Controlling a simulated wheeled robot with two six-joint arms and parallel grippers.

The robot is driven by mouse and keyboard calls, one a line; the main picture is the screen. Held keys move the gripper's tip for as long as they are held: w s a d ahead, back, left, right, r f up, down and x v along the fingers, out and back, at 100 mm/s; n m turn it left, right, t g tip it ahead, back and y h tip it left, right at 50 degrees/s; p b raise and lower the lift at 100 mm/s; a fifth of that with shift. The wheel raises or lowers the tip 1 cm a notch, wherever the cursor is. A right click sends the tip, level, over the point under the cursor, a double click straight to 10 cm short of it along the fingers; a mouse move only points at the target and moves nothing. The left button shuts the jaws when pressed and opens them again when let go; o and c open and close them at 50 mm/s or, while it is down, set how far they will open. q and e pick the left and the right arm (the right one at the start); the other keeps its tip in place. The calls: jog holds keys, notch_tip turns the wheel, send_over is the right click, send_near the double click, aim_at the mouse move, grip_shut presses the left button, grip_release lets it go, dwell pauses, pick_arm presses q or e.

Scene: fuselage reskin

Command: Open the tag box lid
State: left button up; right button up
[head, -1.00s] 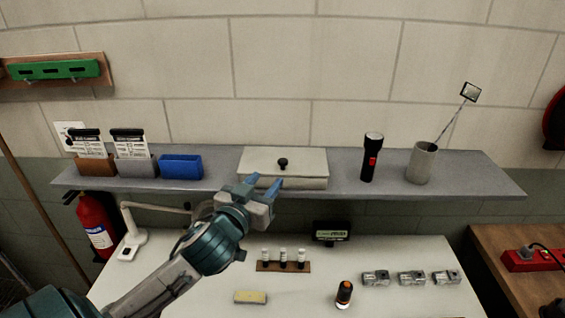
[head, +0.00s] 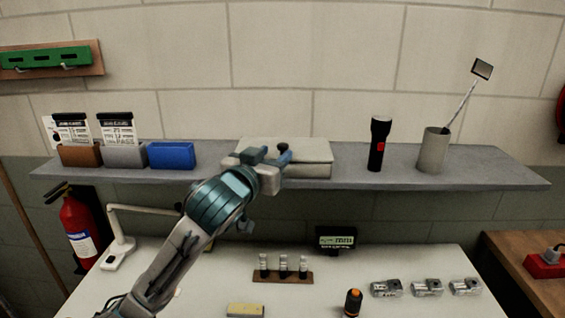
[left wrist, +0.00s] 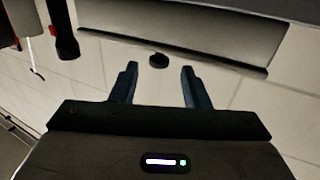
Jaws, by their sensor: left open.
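The tag box (head: 315,171) is a pale, flat box on the grey shelf, with its lid (head: 312,148) shut. A small dark knob (head: 283,147) sits on the lid, partly hidden by a finger in the head view. My left gripper (head: 269,155) is open at the front left of the box, its blue fingers at the knob. In the left wrist view the knob (left wrist: 158,60) shows between the open fingertips (left wrist: 159,70), slightly beyond them; I cannot tell whether they touch. My right gripper is in neither view.
On the shelf (head: 350,178), a blue bin (head: 171,156) and card holders stand left of the box. A black flashlight (head: 378,145) and a cup (head: 432,152) with a mirror stick stand right. A vial rack (head: 282,277) is on the bench below.

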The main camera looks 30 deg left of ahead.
aim_at(281, 148)
pick_arm(q)
jog(key=w, duration=0.1)
jog(key=w+p, duration=0.1)
jog(key=w, duration=0.2)
jog(key=shift+w+a+r, duration=0.1)
jog(key=shift+a+r, duration=0.05)
jog(key=shift+a, duration=0.1)
jog(key=shift+w+a, duration=0.1)
jog(key=shift+w, duration=0.35)
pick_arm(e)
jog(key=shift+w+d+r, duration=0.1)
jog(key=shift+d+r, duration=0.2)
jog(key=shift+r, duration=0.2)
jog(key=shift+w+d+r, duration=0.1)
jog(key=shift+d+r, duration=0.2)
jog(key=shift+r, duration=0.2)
pick_arm(q)
grip_shut()
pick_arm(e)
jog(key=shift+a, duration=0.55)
